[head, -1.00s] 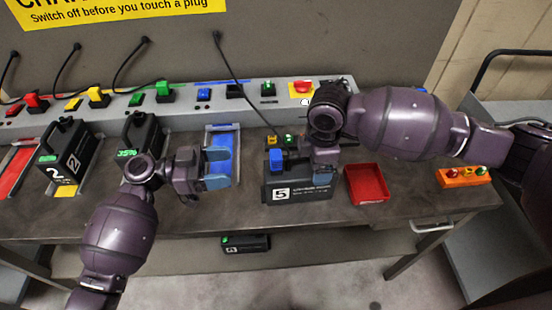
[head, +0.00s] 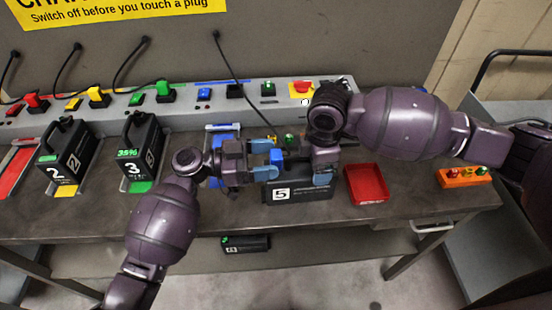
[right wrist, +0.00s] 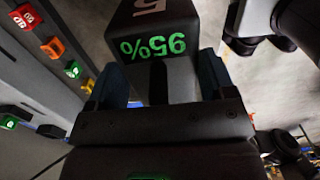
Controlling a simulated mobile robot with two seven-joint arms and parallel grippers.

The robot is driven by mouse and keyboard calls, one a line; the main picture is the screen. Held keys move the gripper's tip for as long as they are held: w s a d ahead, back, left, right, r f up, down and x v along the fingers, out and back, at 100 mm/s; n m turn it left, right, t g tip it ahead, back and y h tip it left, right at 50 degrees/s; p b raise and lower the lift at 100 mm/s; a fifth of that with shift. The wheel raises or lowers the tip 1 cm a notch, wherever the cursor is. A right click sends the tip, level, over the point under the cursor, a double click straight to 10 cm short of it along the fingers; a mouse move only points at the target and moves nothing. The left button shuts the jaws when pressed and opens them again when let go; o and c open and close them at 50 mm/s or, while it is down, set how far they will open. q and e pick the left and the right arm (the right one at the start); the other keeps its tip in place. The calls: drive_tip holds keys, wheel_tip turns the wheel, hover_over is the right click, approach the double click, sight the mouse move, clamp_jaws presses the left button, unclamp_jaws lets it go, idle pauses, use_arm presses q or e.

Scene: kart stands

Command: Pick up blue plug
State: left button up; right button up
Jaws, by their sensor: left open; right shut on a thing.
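The blue plug (head: 277,155) is a small blue block at the left end of the black battery marked 5 (head: 300,194), with a black cable coming down towards it. My left gripper (head: 272,158) is open, its two light-blue fingers pointing right at the plug; I cannot tell if they touch it. My right gripper (head: 322,172) is shut on battery 5 near its top. In the right wrist view, battery 5 (right wrist: 180,45) shows a green 95% display, and its dark handle sits between my right gripper's fingers (right wrist: 158,85).
Batteries 2 (head: 68,155) and 3 (head: 142,150) stand on the left of the bench. A blue lane (head: 222,137) is partly behind my left gripper. A red tray (head: 367,184) and an orange button box (head: 464,177) are on the right. Another battery (head: 246,243) sits below the bench.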

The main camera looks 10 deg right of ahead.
sight(276, 154)
use_arm(q)
drive_tip(key=shift+d, duration=1.1)
drive_tip(key=shift+c, duration=0.2)
drive_tip(key=c, duration=1)
wheel_tip(276, 154, up, 10)
drive_tip(key=shift+r, duration=0.1)
